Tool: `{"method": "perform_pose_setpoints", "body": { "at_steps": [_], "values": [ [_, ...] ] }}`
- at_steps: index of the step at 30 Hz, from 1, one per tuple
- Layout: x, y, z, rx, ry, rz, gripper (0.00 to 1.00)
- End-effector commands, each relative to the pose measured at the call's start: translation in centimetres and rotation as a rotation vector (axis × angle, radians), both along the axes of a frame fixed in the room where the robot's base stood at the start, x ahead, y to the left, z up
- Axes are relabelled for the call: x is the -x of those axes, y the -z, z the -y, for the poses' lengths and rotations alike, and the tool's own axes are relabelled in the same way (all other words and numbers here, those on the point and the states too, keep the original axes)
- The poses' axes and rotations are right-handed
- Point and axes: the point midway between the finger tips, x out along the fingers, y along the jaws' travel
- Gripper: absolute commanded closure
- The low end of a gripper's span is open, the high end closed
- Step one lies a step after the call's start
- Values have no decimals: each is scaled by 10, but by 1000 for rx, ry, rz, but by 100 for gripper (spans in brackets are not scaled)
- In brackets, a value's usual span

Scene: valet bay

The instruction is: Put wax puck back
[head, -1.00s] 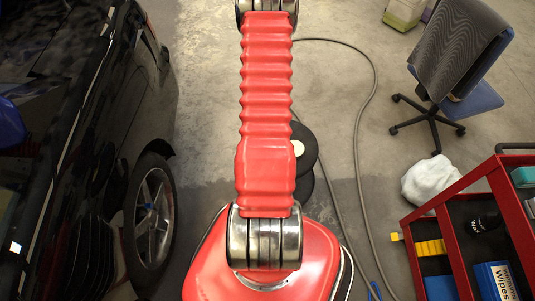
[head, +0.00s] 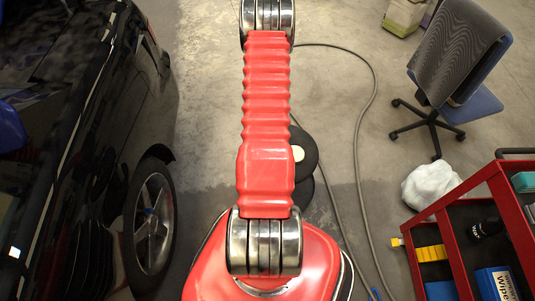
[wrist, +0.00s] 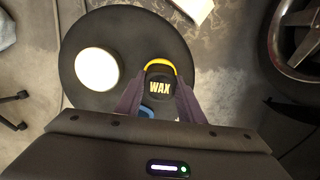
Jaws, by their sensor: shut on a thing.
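The wax puck (wrist: 160,87) is dark with a yellow band on its far edge and the word WAX on top. My gripper (wrist: 160,98) is shut on it, one finger on each side, in the wrist view. Behind the puck is a round black stool seat (wrist: 95,52) with a pale disc (wrist: 97,69) on it, left of the puck. I cannot tell the height of the puck over the seat. In the head view my arm partly covers the stool (head: 306,170), and the gripper and puck are not visible.
A black car (head: 70,120) stands at the left. At the right are a red tool cart (head: 515,215), a white cloth bundle (head: 432,184) and an office chair (head: 455,60). A hose (head: 362,130) runs over the floor. A small blue thing (wrist: 147,112) shows by the fingers.

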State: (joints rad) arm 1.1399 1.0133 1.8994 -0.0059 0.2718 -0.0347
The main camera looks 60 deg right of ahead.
Motion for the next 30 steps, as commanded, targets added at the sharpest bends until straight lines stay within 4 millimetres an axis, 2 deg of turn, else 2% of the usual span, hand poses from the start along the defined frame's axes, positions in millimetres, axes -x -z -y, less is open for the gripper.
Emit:
{"method": "perform_pose_setpoints", "body": {
  "at_steps": [9, 17, 18, 25, 30],
  "values": [
    [0, 33, 0, -1, 1, 0, 94],
    [1, 36, 0, 0, 1, 0, 94],
    [1, 36, 0, 0, 1, 0, 64],
    [1, 36, 0, 0, 2, 0, 48],
    [1, 35, 0, 0, 2, 0, 47]
  ]
}}
